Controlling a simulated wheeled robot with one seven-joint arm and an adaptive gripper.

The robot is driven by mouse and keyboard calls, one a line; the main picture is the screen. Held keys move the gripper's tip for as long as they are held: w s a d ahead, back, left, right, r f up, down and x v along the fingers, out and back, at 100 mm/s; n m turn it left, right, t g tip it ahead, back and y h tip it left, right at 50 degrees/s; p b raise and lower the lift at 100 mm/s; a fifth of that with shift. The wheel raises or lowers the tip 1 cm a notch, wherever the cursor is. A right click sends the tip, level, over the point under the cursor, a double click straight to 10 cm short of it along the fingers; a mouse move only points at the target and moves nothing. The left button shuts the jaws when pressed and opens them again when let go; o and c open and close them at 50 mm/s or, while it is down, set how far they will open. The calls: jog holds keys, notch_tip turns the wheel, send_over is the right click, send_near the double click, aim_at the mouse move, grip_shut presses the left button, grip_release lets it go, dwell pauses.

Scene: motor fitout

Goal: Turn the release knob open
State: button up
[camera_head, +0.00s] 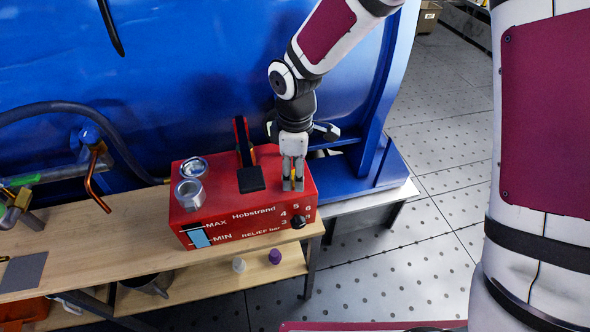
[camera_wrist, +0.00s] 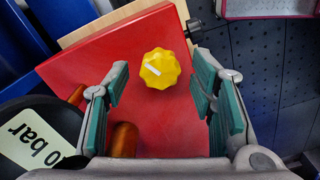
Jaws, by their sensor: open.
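The yellow lobed knob (camera_wrist: 160,68) sits on the top face of the red Hobstrand unit (camera_head: 240,219). A short white mark shows on the knob. My gripper (camera_head: 293,187) points down over the right part of the unit's top. In the wrist view its teal-padded fingers (camera_wrist: 160,95) are spread wide, with the knob between and a little beyond them in the picture. No contact with the knob shows. In the head view the fingers hide most of the knob. A black knob (camera_head: 298,221) is on the unit's front face, by the RELIEF bar scale.
A black lever (camera_head: 250,178) and a silver filler cup (camera_head: 190,194) stand on the unit, left of my gripper. A gauge marked 10 bar (camera_wrist: 40,135) and an orange cylinder (camera_wrist: 124,140) are close to the fingers. A large blue housing (camera_head: 190,70) rises behind.

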notch_tip(320, 180, up, 12)
jog(key=shift+f, duration=0.25)
dwell(0.5)
jog(key=s+d+r+m+t+h+p, duration=0.1)
jog(key=s+d+r+m+t, duration=0.1)
jog(key=s+d+r+m, duration=0.85)
jog(key=s+d+r+m+t+y+p, duration=0.1)
jog(key=s+d+r+m+t, duration=0.1)
jog(key=s+d+m, duration=0.4)
jog(key=s+d, duration=0.4)
jog(key=s, duration=0.2)
jog(key=shift+r, duration=0.4)
